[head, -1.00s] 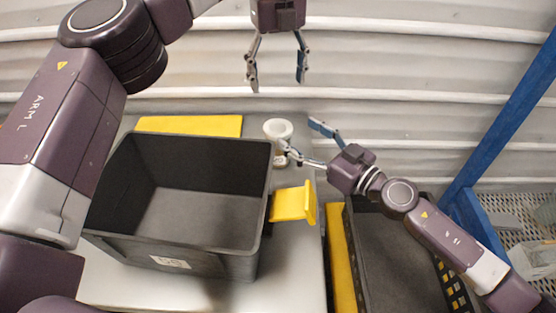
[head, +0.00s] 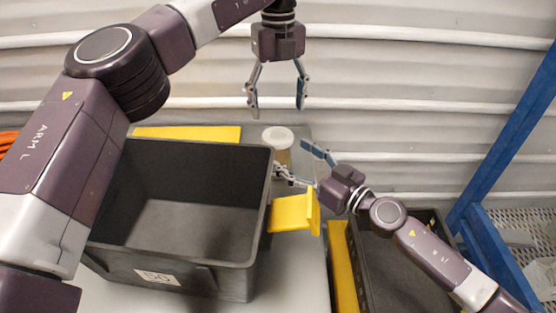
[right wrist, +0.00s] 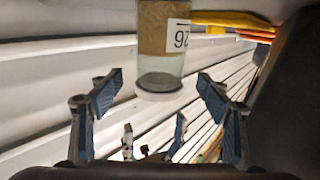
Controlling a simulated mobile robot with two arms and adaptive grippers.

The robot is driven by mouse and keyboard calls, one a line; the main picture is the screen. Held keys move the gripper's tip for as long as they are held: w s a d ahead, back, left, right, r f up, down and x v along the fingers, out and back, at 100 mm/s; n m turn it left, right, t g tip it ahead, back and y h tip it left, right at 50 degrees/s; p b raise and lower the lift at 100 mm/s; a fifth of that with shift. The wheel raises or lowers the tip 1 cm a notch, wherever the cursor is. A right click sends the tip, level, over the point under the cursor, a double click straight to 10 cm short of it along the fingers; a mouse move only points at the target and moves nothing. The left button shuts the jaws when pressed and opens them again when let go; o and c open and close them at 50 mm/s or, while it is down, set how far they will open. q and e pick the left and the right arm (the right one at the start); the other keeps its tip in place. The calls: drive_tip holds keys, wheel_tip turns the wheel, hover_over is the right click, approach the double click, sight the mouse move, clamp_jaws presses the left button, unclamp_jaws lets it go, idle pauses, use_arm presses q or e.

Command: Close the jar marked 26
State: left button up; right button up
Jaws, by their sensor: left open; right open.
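The jar marked 26 (head: 280,157) stands behind the dark bin's right back corner. A white lid (head: 277,137) sits on its top; I cannot tell whether it is tight. In the right wrist view the picture is inverted: the jar (right wrist: 160,35) shows its 26 label upside down, brown contents, a clear band and the white lid (right wrist: 158,95) lowest. My left gripper (head: 276,106) is open, pointing down above the lid and apart from it. My right gripper (head: 302,164) is open beside the jar on the right, its fingers (right wrist: 158,93) spread on either side of it in the wrist view.
The large dark bin (head: 180,275) fills the table's left and middle. A yellow part (head: 293,213) juts from its right side. A yellow sheet (head: 190,133) lies behind. A black crate (head: 440,225) stands at right, near a blue post (head: 510,125). The ribbed wall is close behind.

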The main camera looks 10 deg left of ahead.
sight(278, 135)
drive_tip(key=x, duration=0.5)
drive_tip(key=shift+w+a, duration=0.1)
drive_tip(key=shift+c, duration=0.3)
clamp_jaws()
use_arm(q)
drive_tip(key=n, duration=0.4)
drive_tip(key=shift+n, duration=0.3)
drive_tip(key=n, duration=0.4)
drive_tip(key=shift+f, duration=0.1)
drive_tip(key=shift+f, duration=3.95)
drive_tip(key=shift+c, duration=0.3)
